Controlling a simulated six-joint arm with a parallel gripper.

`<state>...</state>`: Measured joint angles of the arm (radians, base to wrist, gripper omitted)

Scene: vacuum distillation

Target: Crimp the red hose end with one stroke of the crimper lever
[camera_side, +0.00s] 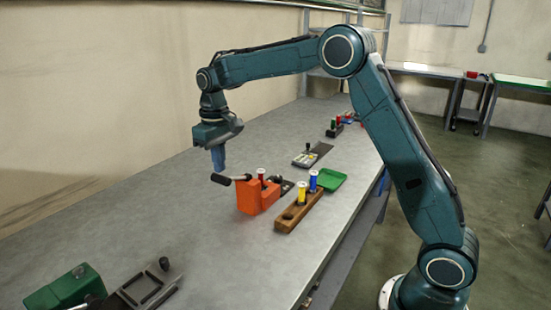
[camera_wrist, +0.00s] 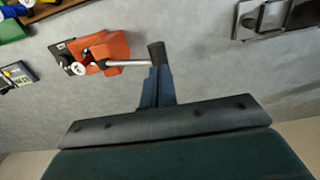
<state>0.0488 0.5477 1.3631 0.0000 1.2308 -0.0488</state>
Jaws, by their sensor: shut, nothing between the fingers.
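The orange crimper (camera_side: 258,196) stands on the grey bench; the wrist view also shows it (camera_wrist: 112,46). Its lever sticks out to the left in the side view, roughly level, and ends in a black grip (camera_side: 221,179), which shows in the wrist view too (camera_wrist: 156,53). A red hose end (camera_side: 262,176) stands upright at the crimper. My gripper (camera_side: 219,170) is shut and empty, pointing down at the black grip. In the wrist view its blue fingers (camera_wrist: 155,80) overlap the grip's edge. I cannot tell whether they touch.
A wooden block (camera_side: 290,218) holds a yellow and a blue piece beside the crimper. A green tray (camera_side: 331,180) and a small device (camera_side: 306,158) lie beyond. A green machine (camera_side: 66,287) stands at the near left. The bench left of the crimper is clear.

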